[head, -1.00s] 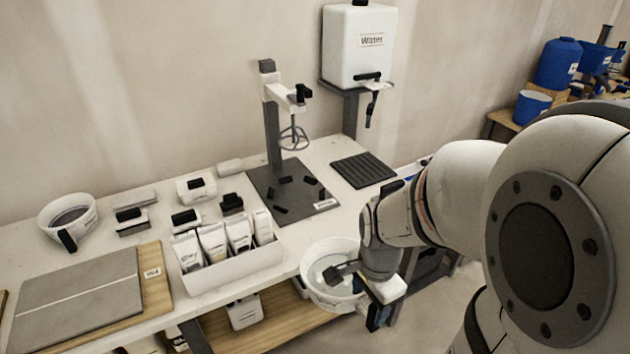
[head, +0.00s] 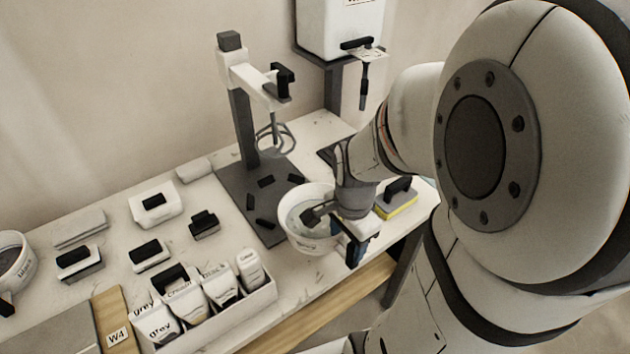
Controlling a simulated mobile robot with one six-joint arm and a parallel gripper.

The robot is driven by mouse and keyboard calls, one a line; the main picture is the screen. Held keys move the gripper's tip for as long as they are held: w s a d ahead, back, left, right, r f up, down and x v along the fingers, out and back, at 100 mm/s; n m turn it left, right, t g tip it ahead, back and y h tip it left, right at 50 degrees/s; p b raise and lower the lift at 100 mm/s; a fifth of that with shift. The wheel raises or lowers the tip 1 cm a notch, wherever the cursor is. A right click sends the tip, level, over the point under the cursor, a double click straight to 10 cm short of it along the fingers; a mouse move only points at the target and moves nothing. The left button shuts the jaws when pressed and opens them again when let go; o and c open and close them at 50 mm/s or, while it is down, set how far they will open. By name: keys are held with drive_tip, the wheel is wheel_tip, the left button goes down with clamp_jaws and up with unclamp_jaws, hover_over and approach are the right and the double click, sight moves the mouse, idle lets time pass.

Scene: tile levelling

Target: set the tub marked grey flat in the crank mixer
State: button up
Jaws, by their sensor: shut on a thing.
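My gripper (head: 322,213) is shut on the rim or handle of a white tub (head: 309,243) and holds it roughly upright. Pale material shows inside the tub; the writing on its front is too small to read. The crank mixer (head: 240,115) stands behind and to the left, with a wire whisk (head: 275,137) hanging from its arm. Its dark base plate (head: 236,181) carries several black blocks. The tub is over or beside the plate's right front part, right of and nearer than the whisk. I cannot tell whether it touches the plate. It hides the plate's right part.
A box of bags (head: 262,297), one marked grey, stands at the front of the bench. A white water tank (head: 340,30) is behind. A yellow-edged float (head: 398,203) lies right of my gripper. Another tub (head: 18,265) is at the far left. Several black-handled tools lie left of the mixer.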

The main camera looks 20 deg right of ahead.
drive_tip(key=shift+w+a+r, duration=0.1)
drive_tip(key=shift+w, duration=0.15)
idle(0.3)
drive_tip(key=shift+w+a+p, duration=0.3)
drive_tip(key=shift+w+p, duration=0.4)
drive_tip(key=shift+w, duration=0.15)
drive_tip(key=shift+w+a+f, duration=0.1)
drive_tip(key=shift+w+f, duration=0.05)
drive_tip(key=shift+w, duration=0.25)
drive_tip(key=shift+w+a+f, duration=0.1)
drive_tip(key=shift+w+f, duration=0.05)
drive_tip(key=shift+w, duration=0.25)
drive_tip(key=b, duration=0.1)
hover_over(302, 204)
drive_tip(key=s, duration=0.5)
drive_tip(key=shift+w+d+f, duration=0.15)
drive_tip(key=shift+d+f, duration=0.15)
drive_tip(key=shift+f, duration=0.2)
drive_tip(key=shift+w+a+f+b, duration=0.1)
drive_tip(key=shift+w+a+f, duration=0.1)
drive_tip(key=shift+w, duration=0.3)
drive_tip(key=shift+w+a+f+b, duration=0.1)
drive_tip(key=shift+w+a+f, duration=0.05)
drive_tip(key=shift+w, duration=0.4)
drive_tip(key=shift+w+a+f+b, duration=0.1)
drive_tip(key=shift+w+a+f, duration=0.1)
drive_tip(key=shift+w, duration=0.4)
drive_tip(key=shift+f+b, duration=0.75)
drive_tip(key=shift+f, duration=0.2)
drive_tip(key=o, duration=1.5)
